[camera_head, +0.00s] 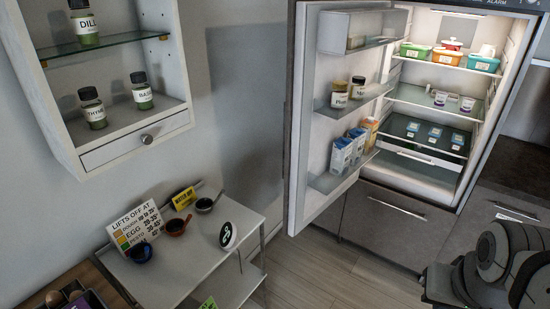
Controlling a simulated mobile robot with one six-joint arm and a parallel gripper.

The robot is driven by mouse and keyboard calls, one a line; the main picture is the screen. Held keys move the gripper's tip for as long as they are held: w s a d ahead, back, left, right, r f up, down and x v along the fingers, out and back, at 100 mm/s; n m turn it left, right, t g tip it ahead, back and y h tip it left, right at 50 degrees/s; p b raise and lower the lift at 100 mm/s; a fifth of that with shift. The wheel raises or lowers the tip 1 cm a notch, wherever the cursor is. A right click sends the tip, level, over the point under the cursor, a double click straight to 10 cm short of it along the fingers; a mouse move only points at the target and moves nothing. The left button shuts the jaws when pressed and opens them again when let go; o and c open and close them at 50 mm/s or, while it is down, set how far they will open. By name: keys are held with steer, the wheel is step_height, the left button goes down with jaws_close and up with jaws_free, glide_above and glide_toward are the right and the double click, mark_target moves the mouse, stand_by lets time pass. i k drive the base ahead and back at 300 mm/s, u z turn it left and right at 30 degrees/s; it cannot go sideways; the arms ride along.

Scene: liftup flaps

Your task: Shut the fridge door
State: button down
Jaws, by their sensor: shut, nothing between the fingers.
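The fridge (400,178) stands at the right with its lit inside showing. Its door (318,130) stands wide open on the left side, with the inner face and its shelves toward me. The door shelves hold jars (347,91) and cartons (347,151). Grey rounded links of my own arm show at the bottom right, in front of the lower drawers. My gripper's fingers cannot be made out in this view, and nothing is seen touching the door.
Coloured tubs (447,56) and small cups sit on the fridge shelves. A white side table (196,262) with small pots and a sign stands left of the door. A spice cabinet (118,120) hangs at the upper left. Bare floor (315,268) lies below the door.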

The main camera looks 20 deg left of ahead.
mark_target(318, 30)
steer(key=u, duration=0.2)
steer(key=i, duration=1)
steer(key=u, duration=0.05)
